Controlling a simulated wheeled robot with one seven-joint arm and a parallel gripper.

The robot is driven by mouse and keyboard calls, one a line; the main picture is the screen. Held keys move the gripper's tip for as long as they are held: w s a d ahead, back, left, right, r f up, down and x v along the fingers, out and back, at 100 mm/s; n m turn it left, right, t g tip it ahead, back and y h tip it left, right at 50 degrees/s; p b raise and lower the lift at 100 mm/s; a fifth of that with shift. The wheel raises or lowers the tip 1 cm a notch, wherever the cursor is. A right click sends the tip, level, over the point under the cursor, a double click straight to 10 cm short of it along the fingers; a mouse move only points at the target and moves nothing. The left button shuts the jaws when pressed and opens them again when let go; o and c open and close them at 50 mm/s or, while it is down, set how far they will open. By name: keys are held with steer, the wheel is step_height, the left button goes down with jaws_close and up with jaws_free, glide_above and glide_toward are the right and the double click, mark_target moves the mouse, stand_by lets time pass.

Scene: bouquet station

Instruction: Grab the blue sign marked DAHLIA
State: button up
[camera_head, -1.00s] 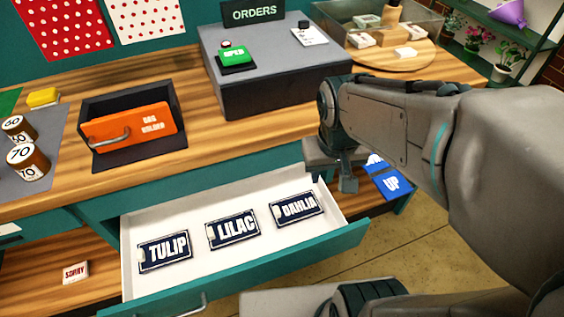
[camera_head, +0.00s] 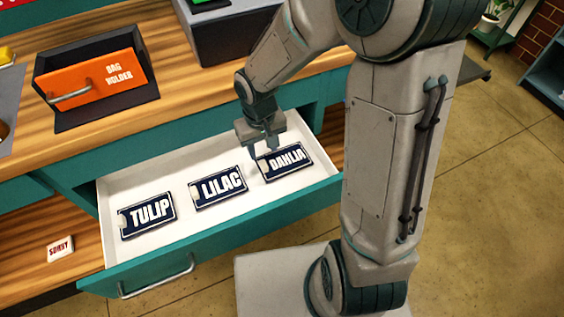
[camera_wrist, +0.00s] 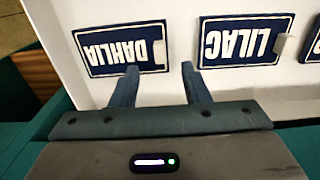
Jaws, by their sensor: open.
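The blue DAHLIA sign (camera_head: 284,162) lies flat at the right end of the open white drawer, with white lettering and a pale tab on its left end. My gripper (camera_head: 262,149) is over the drawer by that tab end. In the wrist view the DAHLIA sign (camera_wrist: 108,50) appears upside down, and my gripper's two fingers (camera_wrist: 160,82) are spread apart with nothing between them. One fingertip overlaps the sign's near edge in the picture, close to its tab. Whether it touches the sign I cannot tell.
The LILAC sign (camera_head: 217,187) and TULIP sign (camera_head: 147,215) lie in the same drawer (camera_head: 180,245), left of DAHLIA. The drawer walls surround them. An orange bag holder (camera_head: 97,83) sits on the counter above. A small SORRY block (camera_head: 60,248) lies on the lower shelf.

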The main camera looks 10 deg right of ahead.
mark_target(264, 165)
step_height(264, 165, down, 8)
steer(key=shift+w+r+b, duration=0.1)
steer(key=shift+r+b, duration=0.05)
steer(key=shift+b, duration=0.6)
jaws_close()
